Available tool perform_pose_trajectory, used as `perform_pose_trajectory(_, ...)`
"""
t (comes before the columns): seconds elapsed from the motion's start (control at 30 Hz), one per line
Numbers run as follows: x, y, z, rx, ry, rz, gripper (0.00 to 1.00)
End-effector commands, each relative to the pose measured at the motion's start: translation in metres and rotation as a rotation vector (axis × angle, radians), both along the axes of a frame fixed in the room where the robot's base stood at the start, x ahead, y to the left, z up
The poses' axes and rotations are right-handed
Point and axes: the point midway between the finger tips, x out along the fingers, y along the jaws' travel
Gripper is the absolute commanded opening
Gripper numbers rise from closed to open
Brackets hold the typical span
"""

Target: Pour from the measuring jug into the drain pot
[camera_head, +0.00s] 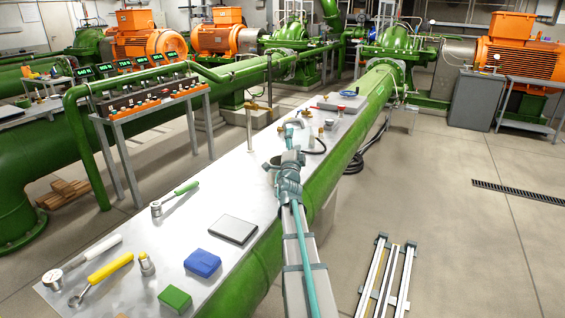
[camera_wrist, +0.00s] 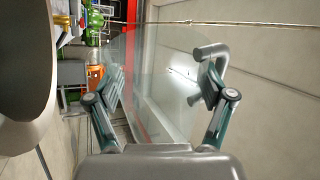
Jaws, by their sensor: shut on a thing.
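My gripper (camera_wrist: 163,95) is shut on a clear glass vessel (camera_wrist: 155,85), which looks like the measuring jug. The glass fills the space between the two fingers in the wrist view. A grey bent handle (camera_wrist: 212,52) shows beside the right finger. In the head view my gripper (camera_head: 290,136) is over the far half of the bench, and the jug is hard to make out there. No liquid can be told in the glass.
The grey bench (camera_head: 215,222) runs along a green pipe. On its near half lie a green-handled tool (camera_head: 175,198), a yellow-handled tool (camera_head: 101,276), a dark flat plate (camera_head: 233,229), a blue block (camera_head: 202,263) and a green block (camera_head: 174,298). A thin post (camera_head: 249,130) stands left of my gripper.

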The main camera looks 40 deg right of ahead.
Motion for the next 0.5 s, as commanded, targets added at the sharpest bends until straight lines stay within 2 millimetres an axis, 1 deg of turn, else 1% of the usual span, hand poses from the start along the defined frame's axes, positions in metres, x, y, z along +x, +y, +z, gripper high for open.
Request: perform_pose_trajectory(0.5,0.0013,0.0011,0.001,-0.02,0.025,0.0,0.27)
